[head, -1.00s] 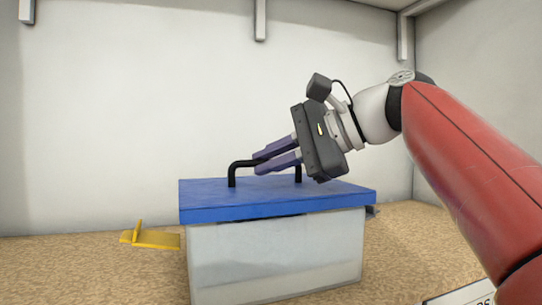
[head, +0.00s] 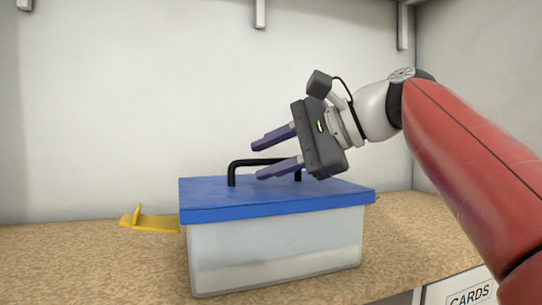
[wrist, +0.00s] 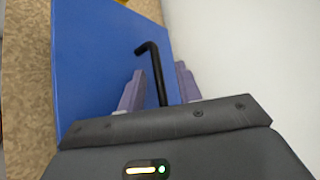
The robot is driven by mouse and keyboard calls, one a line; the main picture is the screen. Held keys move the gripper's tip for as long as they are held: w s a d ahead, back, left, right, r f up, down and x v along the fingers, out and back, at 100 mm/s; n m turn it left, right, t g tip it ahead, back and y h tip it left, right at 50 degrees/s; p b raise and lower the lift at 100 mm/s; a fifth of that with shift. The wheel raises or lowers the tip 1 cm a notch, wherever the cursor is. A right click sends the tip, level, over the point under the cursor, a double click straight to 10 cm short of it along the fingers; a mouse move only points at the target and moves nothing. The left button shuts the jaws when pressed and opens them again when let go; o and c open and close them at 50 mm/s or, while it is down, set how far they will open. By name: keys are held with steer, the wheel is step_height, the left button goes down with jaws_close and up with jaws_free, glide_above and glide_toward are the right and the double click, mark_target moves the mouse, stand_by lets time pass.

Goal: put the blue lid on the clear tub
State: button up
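The blue lid (head: 285,198) lies on top of the clear tub (head: 275,250), covering its opening and looking flush with the rim along the front. Its black handle (head: 262,162) stands up from the lid. My gripper (head: 267,156) is open, with one purple finger on each side of the handle, apart from it. In the wrist view the handle (wrist: 153,70) runs between the two fingers over the blue lid (wrist: 95,70). The tub's far side is hidden.
A yellow bracket-like piece (head: 150,221) lies on the speckled shelf board (head: 70,260), left of the tub. A label reading CARDS (head: 470,297) is at the lower right. A pale wall (head: 130,90) stands behind. The shelf is clear to the right of the tub.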

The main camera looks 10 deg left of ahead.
steer(key=p+v, duration=0.1)
steer(key=v, duration=0.6)
steer(key=shift+d+r, duration=0.15)
steer(key=shift+d, duration=0.25)
